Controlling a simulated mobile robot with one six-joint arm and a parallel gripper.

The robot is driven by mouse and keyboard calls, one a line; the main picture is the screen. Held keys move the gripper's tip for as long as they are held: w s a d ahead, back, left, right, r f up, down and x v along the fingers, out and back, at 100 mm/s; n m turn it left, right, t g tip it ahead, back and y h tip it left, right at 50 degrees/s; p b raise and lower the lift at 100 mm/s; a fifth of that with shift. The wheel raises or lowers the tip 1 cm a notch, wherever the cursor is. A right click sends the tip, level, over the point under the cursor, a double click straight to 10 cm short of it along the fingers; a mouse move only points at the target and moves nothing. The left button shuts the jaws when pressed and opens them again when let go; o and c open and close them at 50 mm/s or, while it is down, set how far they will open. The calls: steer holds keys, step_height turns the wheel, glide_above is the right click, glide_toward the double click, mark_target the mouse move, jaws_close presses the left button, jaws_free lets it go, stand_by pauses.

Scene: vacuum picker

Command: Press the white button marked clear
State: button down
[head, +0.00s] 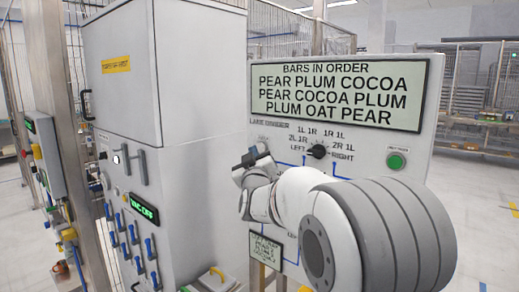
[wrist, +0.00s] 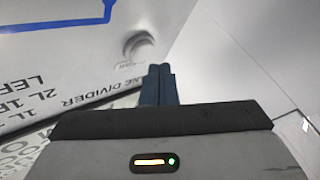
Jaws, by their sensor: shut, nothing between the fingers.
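A pale round button (wrist: 138,45) with a small label beside it, too small to read, sits on the white panel in the wrist view. I take it for the clear button. My gripper (wrist: 159,72) is shut and empty, its blue-grey fingertips just beside the button in the picture. I cannot tell whether they touch the panel. In the head view my gripper (head: 257,151) is in front of the left side of the white panel (head: 431,120), left of the black divider knob (head: 317,151). The button is hidden there behind the gripper and arm.
A green button (head: 397,161) sits at the panel's right. A display of bar orders (head: 340,92) is above the knob. A tall grey cabinet (head: 122,85) stands left, with a green-lit "VAC OFF" display (head: 144,209) and several blue-handled valves. Open floor lies to the right.

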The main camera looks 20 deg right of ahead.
steer(key=shift+d, duration=0.1)
steer(key=shift+w+d+b, duration=0.25)
steer(key=shift+d+b, duration=0.05)
steer(key=shift+b, duration=0.15)
steer(key=shift+w+d+b, duration=0.2)
steer(key=shift+d+b, duration=0.05)
steer(key=shift+b, duration=0.05)
stand_by(0.5)
steer(key=shift+s+a, duration=0.1)
steer(key=shift+a, duration=0.05)
steer(key=shift+s+a+b, duration=0.35)
steer(key=shift+a+b, duration=0.05)
steer(key=shift+a, duration=0.1)
stand_by(0.3)
steer(key=s+a, duration=0.1)
steer(key=a, duration=0.1)
steer(key=s+a+b, duration=0.1)
steer(key=s+a, duration=0.1)
stand_by(0.4)
